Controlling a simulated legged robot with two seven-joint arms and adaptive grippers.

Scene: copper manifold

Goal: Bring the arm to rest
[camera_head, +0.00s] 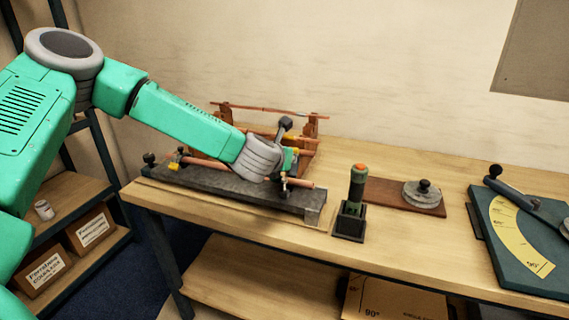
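My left arm reaches in from the left, over the workbench (240,225). Its wrist is above the right part of a dark fixture bar (235,192) that carries copper pipes (299,183). My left gripper (287,170) is beyond the wrist, small and mostly hidden by it. I cannot tell whether it is open or touches the pipe or clamp there. My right gripper is not in view.
A wooden rack (311,130) with copper pipes stands behind the fixture. To the right are a green cylindrical tool in a black holder (350,222), a round grey piece on a wooden board (385,193), and a bending plate with a yellow angle scale (515,240). Boxes (92,228) sit on left shelves.

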